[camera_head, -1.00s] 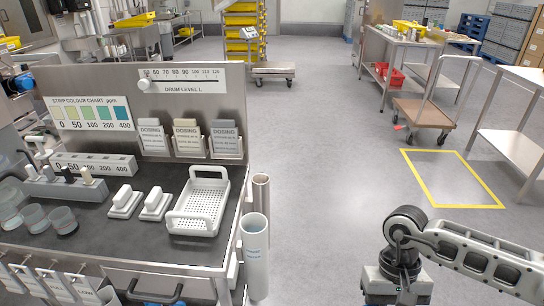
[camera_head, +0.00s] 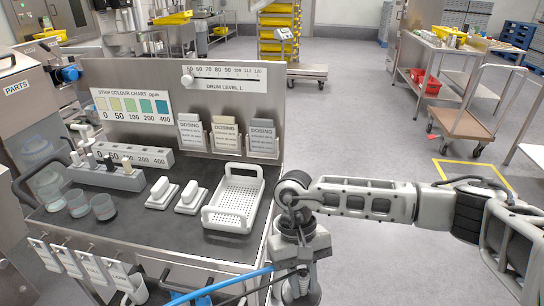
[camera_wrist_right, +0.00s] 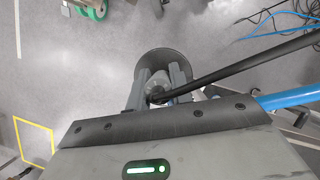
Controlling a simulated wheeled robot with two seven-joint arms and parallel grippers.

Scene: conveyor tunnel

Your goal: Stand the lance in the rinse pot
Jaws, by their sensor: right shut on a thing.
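My right gripper (camera_head: 298,285) is shut on the lance, at the front right corner of the bench. In the right wrist view my gripper (camera_wrist_right: 157,92) has a grey round piece (camera_wrist_right: 158,82) of it between its fingers. A black rod or hose (camera_wrist_right: 240,68) runs from there to the right; a blue one (camera_wrist_right: 290,97) shows lower. A dark round rim (camera_wrist_right: 163,53) shows beyond the fingers; I cannot tell whether it is the rinse pot. In the head view my right arm covers where the tall white tube stood beside the bench. My left gripper is not in view.
Dosing packs (camera_head: 192,133) hang on the back panel. A brown trolley (camera_head: 460,123) stands on the floor at right.

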